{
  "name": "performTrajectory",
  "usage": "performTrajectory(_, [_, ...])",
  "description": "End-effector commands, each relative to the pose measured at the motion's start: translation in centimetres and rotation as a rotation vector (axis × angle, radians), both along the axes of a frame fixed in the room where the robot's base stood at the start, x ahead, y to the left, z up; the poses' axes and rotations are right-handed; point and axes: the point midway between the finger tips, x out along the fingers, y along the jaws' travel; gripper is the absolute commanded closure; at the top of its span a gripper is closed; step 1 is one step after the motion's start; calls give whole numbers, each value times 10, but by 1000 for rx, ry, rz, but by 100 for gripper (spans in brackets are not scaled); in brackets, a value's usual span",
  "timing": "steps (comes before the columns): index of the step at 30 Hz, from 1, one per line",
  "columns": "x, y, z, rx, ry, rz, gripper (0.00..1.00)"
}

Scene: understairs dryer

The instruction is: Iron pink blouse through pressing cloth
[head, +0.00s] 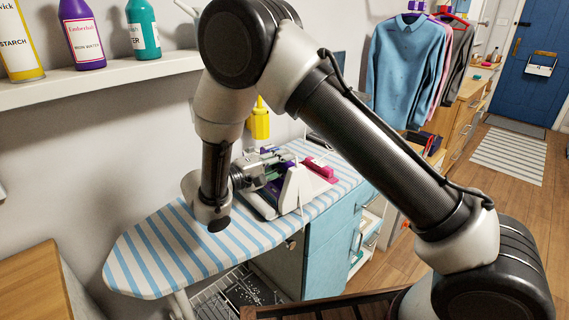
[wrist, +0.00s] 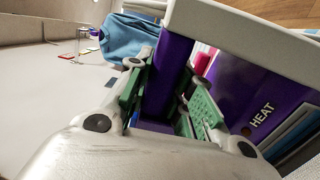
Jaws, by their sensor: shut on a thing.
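My gripper (head: 268,168) is over the striped ironing board (head: 150,262), near its middle. In the wrist view its green-padded fingers (wrist: 170,98) are shut on the purple handle of the iron (wrist: 172,65). The iron has white parts and a purple body marked "HEAT". In the head view the iron (head: 294,188) shows as a white shape beside the gripper, partly hidden by it. Bright pink material (head: 320,168) lies on the board just beyond the iron; I cannot tell whether it is the blouse. I cannot make out a pressing cloth.
A shelf (head: 100,80) with bottles runs along the wall at upper left. Blue, pink and dark garments hang on a rail (head: 408,65) at the back. A blue cabinet (head: 325,250) stands below the board. The board's near left end is bare.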

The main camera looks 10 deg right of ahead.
Motion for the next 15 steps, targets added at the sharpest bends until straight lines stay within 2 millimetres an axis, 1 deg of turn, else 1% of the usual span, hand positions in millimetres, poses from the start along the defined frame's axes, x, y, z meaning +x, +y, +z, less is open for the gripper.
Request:
performTrajectory(5, [-3, -1, 1, -1, -3, 1, 100])
performTrajectory(15, [-34, -18, -1, -2, -2, 1, 100])
